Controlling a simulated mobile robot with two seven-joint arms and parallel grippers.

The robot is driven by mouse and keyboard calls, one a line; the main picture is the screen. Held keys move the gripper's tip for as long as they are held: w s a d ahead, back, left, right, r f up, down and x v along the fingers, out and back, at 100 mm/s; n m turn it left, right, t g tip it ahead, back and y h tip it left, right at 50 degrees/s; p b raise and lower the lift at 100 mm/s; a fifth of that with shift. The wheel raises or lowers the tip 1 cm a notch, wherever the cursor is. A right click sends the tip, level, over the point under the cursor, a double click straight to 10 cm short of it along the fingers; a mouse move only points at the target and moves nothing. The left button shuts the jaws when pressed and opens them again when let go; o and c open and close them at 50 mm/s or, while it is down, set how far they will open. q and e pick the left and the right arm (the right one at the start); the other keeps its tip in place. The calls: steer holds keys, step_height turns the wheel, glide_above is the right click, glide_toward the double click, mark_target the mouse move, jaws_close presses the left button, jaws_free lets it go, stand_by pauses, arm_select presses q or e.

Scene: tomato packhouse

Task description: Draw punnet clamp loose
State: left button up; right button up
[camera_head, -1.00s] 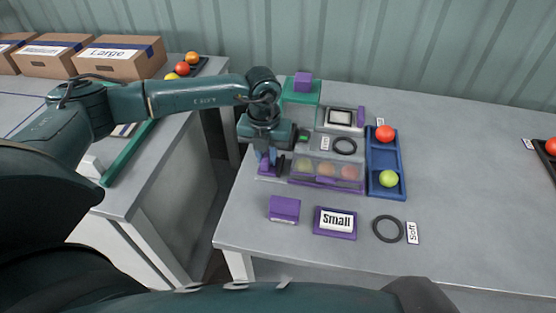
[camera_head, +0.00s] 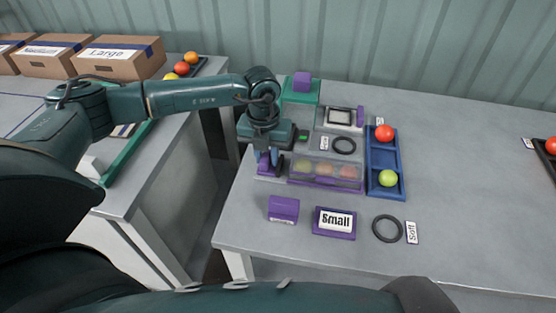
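A clear punnet (camera_head: 324,171) with several tomatoes inside sits in a purple-edged holder at the left part of the table. A purple clamp part (camera_head: 264,161) stands at the punnet's left end. My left gripper (camera_head: 268,160) points down over this clamp part, with its fingers right at it. The fingers and the purple part overlap in view, so I cannot tell whether they grip it. The clamp's lower end is partly hidden by the gripper. My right gripper is not in view.
A blue tray (camera_head: 386,160) with a red and a green tomato stands right of the punnet. A purple block (camera_head: 284,209), a "Small" sign (camera_head: 335,221) and a black ring (camera_head: 387,229) lie in front. The table's right half is mostly clear.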

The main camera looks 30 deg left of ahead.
arm_select(q)
steer(key=shift+s+a+f, duration=0.4)
steer(key=shift+a+f, duration=0.25)
steer(key=shift+a, duration=0.15)
steer(key=shift+r, duration=0.15)
steer(key=shift+a+r+p, duration=0.15)
steer(key=shift+r+p, duration=0.45)
steer(key=shift+p, duration=0.15)
steer(key=shift+w+r, duration=0.1)
steer(key=shift+r, duration=0.15)
steer(key=shift+d+r+p, duration=0.2)
steer(key=shift+r+p, duration=0.8)
steer(key=shift+r, duration=0.45)
steer(key=shift+d, duration=0.1)
step_height(320, 180, up, 7)
steer(key=p, duration=0.4)
steer(key=shift+p, duration=0.35)
